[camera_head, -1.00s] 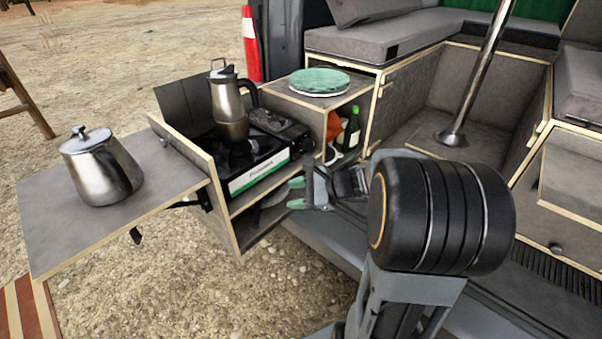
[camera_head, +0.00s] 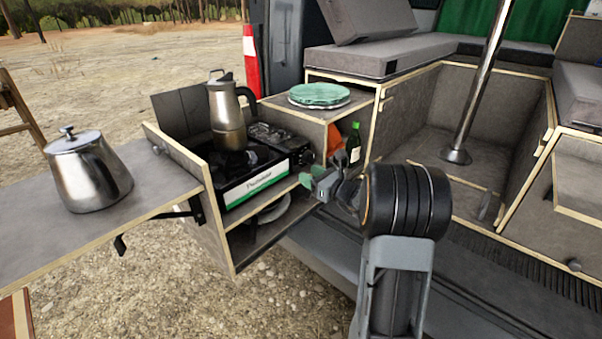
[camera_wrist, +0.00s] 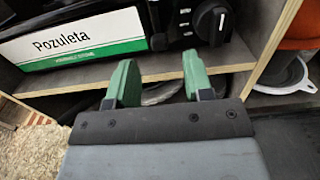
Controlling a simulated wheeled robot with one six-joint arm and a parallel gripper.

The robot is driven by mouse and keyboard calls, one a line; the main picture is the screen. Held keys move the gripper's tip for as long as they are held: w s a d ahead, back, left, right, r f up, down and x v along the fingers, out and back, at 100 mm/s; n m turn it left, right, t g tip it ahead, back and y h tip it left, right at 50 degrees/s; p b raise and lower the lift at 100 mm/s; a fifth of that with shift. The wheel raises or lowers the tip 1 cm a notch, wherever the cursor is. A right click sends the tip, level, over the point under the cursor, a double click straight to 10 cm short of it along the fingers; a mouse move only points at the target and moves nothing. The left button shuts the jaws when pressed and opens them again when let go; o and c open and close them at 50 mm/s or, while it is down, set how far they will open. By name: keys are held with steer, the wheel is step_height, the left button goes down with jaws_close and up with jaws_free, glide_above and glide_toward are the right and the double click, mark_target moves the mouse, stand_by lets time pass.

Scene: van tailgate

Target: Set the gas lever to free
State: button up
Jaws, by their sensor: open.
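Further right is a round black knob (camera_wrist: 212,22) with a white mark. My gripper (camera_wrist: 157,82) is open and empty, its green fingers apart below the stove front. In the head view my gripper (camera_head: 308,182) is right of the stove, near the box's front edge.
A moka pot (camera_head: 227,115) stands on the stove. A steel kettle (camera_head: 88,170) stands on the side shelf (camera_head: 160,195). Green plates (camera_head: 319,93) lie on the cabinet top. A wooden shelf edge (camera_wrist: 70,84) runs just below the stove front.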

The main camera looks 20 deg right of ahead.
mark_target(299, 169)
steer(key=shift+x, duration=2.05)
steer(key=shift+c, duration=0.2)
jaws_close()
